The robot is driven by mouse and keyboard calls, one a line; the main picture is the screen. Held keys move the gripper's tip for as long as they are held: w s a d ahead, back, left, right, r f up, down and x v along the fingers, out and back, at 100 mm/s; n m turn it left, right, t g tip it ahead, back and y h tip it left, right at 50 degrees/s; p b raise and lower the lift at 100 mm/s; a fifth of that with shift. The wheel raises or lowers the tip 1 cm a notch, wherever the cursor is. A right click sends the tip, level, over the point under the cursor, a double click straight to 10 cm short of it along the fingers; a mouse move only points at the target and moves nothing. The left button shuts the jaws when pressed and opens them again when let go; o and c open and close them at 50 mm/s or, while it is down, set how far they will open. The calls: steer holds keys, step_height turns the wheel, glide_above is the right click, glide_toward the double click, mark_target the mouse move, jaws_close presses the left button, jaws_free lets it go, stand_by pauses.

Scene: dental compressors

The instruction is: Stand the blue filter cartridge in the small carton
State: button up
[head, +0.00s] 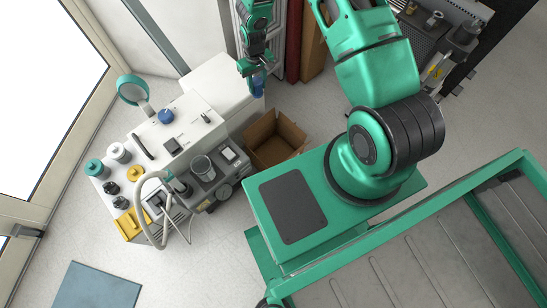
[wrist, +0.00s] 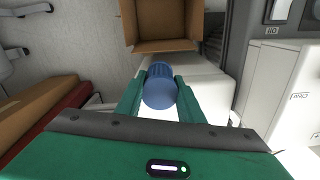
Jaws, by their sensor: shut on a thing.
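A blue filter cartridge (wrist: 160,88) is between the fingers of my gripper (wrist: 159,82) in the wrist view, and the fingers are shut on it. In the head view my gripper (head: 251,68) is at the top centre, with the blue cartridge (head: 258,85) at its tip. The small carton (head: 273,141) is an open brown box on the floor. Its inside looks empty in the head view. In the wrist view the carton (wrist: 163,46) lies beyond the cartridge, at the top. The cartridge is outside the carton, apart from it.
A white cabinet and bench (head: 190,120) with several jars, a compressor (head: 212,175) and a hose stand left of the carton. Brown and red boards (head: 303,45) lean behind. Another blue item (head: 166,116) sits on the white bench.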

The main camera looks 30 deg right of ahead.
steer(key=s+a+f+n, duration=0.1)
steer(key=s+f, duration=0.1)
steer(key=f, duration=0.7)
steer(key=s+a+f, duration=0.1)
steer(key=s+f, duration=0.2)
steer(key=f, duration=0.6)
steer(key=n, duration=0.2)
glide_above(268, 161)
step_height(268, 161, down, 20)
steer(key=shift+w+d+f, duration=0.1)
steer(key=shift+f, duration=2.1)
steer(key=o, duration=0.9)
steer(key=shift+f, duration=0.1)
steer(key=shift+o, duration=0.8)
